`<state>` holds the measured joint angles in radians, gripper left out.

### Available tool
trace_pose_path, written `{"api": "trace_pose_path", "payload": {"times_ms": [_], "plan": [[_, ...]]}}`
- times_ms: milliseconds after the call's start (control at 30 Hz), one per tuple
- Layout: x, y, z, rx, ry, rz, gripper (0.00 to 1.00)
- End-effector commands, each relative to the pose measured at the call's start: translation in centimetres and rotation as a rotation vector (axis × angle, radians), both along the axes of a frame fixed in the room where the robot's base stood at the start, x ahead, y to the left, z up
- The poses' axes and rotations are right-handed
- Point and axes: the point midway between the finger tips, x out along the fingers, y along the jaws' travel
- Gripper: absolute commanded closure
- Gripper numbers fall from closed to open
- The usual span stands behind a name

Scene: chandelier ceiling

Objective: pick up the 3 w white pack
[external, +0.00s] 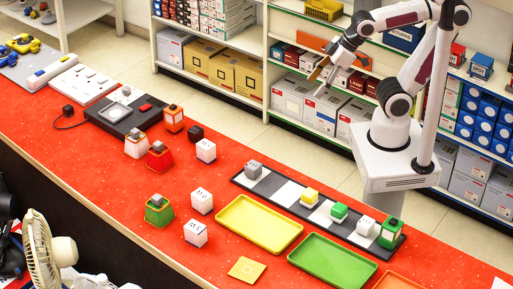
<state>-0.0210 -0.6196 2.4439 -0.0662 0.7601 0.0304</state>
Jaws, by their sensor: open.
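Three loose white packs with dark print stand on the red counter: one near the middle (206,150), one nearer the front (202,200) and one left of the yellow tray (195,233). The print is too small to read, so I cannot tell which is the 3 W pack. My gripper (321,76) is open and empty, raised at the upper right in front of the shelves, well away from all the packs.
A yellow tray (258,226) and a green tray (332,261) lie on the counter (105,165). Grey, yellow and green items stand along the strip (291,194). Red, green and white items stand left, near a black scale-like device (110,116). A fan (40,250) is at front left.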

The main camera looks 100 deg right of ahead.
Motion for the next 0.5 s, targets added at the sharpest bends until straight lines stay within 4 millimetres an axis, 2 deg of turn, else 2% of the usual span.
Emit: {"api": "trace_pose_path", "payload": {"times_ms": [100,500], "plan": [[3.0,-0.1,0.4,-0.021,-0.029,0.014,0.42],[12.8,1.0,1.0,-0.075,-0.148,0.082,0.42]]}}
